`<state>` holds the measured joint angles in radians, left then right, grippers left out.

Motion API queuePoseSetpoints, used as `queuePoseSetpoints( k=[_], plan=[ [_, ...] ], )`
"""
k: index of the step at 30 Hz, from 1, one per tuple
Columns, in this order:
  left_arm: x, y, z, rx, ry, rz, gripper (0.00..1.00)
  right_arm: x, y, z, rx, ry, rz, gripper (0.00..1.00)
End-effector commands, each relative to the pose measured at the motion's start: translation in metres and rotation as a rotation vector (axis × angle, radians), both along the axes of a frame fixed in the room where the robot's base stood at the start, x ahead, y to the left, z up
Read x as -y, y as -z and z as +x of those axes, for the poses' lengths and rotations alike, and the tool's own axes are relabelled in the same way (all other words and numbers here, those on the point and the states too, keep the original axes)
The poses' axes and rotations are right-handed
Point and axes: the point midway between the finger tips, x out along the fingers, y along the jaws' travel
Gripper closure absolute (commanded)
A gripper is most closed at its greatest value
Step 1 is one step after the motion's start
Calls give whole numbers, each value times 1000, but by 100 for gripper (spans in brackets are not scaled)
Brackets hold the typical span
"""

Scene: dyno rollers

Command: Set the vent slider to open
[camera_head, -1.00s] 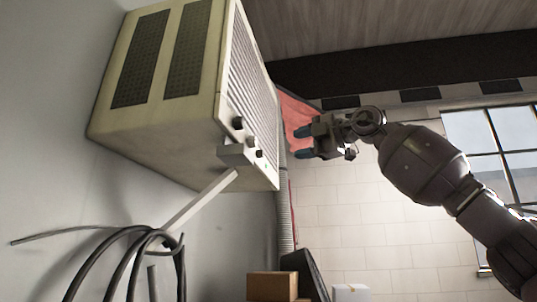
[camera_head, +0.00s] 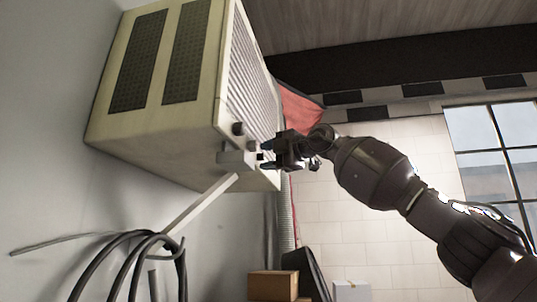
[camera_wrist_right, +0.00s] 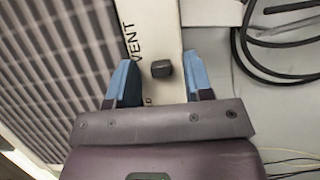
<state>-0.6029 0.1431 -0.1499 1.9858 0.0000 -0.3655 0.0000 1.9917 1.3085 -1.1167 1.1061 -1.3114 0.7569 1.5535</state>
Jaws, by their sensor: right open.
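The vent unit (camera_head: 165,130) is a cream box on the wall with a louvred front and dark knobs. In the right wrist view, a small dark slider knob (camera_wrist_right: 162,69) sits on a pale strip beside the printed word VENT. My right gripper (camera_head: 268,152) is at the lower front of the unit. In the right wrist view the blue fingertips of this gripper (camera_wrist_right: 160,82) are open, one on each side of the knob, with gaps between. Whether they touch the panel cannot be told. My left gripper is not in view.
A pale bracket arm (camera_head: 200,205) slopes down from the unit. Black coiled cables (camera_head: 135,250) hang at the lower left. Cardboard boxes (camera_head: 272,285) stand below. A red cloth (camera_head: 300,108) hangs behind my right gripper. Free space lies right of the unit.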

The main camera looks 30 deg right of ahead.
Motion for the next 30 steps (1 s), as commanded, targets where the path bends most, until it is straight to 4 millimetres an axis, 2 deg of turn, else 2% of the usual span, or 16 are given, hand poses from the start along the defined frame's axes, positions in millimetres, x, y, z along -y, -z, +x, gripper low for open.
queuePoseSetpoints(
  k=[6, 8, 15, 16, 30],
  plan=[
    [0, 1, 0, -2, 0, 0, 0, 0, 0, 0, 0, 0, 0, 53],
    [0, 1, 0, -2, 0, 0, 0, 0, 0, 0, 0, 0, 0, 61],
    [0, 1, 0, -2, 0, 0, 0, 0, 0, 0, 0, 0, 0, 98],
    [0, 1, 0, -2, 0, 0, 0, 0, 0, 0, 0, 0, 0, 100],
    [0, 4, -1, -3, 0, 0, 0, 0, 0, 0, 1, -1, -1, 100]
  ],
)
